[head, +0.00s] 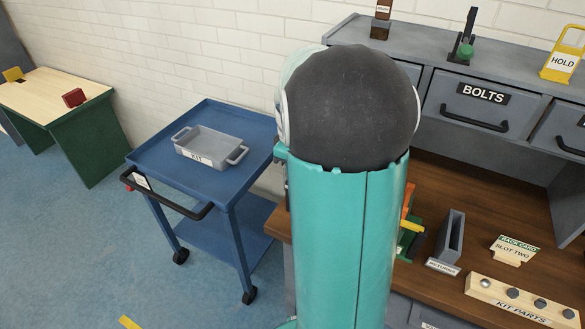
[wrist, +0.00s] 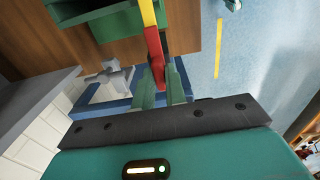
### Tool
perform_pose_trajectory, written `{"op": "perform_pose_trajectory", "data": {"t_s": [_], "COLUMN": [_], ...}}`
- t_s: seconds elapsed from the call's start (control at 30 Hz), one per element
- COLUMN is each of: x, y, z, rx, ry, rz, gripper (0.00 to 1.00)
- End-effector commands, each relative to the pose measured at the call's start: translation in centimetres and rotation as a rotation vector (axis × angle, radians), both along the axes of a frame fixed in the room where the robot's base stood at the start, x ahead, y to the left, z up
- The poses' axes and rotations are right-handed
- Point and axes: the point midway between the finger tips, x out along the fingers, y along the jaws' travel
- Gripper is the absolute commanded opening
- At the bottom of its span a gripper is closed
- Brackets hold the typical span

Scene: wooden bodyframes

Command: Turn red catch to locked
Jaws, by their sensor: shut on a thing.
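The red catch (wrist: 154,48) shows in the wrist view as a red bar, with a yellow part (wrist: 147,12) at its upper end. My gripper (wrist: 160,84) has its two green fingers on either side of the red piece and is shut on it. A green body (wrist: 130,20) is beside the catch, partly out of frame. In the head view my arm hides the gripper and most of this fixture. Only orange-red (head: 406,203), yellow (head: 412,225) and green (head: 408,243) parts show past its right side. I cannot read any locked mark.
A grey slotted holder (head: 451,238), a slot card (head: 514,250) and a kit parts block (head: 522,300) stand on the wooden bench (head: 455,188), right of my arm. A blue cart (head: 246,178) with a grey kit tray (head: 208,146) is to the left.

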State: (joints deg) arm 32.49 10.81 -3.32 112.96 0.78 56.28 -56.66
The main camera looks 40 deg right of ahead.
Motion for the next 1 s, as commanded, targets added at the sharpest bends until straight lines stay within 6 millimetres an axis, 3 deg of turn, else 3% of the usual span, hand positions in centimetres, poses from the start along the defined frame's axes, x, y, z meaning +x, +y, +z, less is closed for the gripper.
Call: {"op": "perform_pose_trajectory", "data": {"t_s": [0.27,0.3,0.4,0.77,1.0], "x": [0.1,0.1,0.1,0.1,0.2], "y": [0.0,0.0,0.0,0.0,0.0], "z": [0.2,0.2,0.1,0.6,4.8], "rx": [-0.003,-0.003,-0.002,-0.002,-0.004], "ry": [-0.003,-0.003,-0.003,-0.003,-0.006], "rz": [0.002,0.002,0.002,0.001,0.002], "gripper": [0.00,0.21,0.35,0.35,0.35]}}
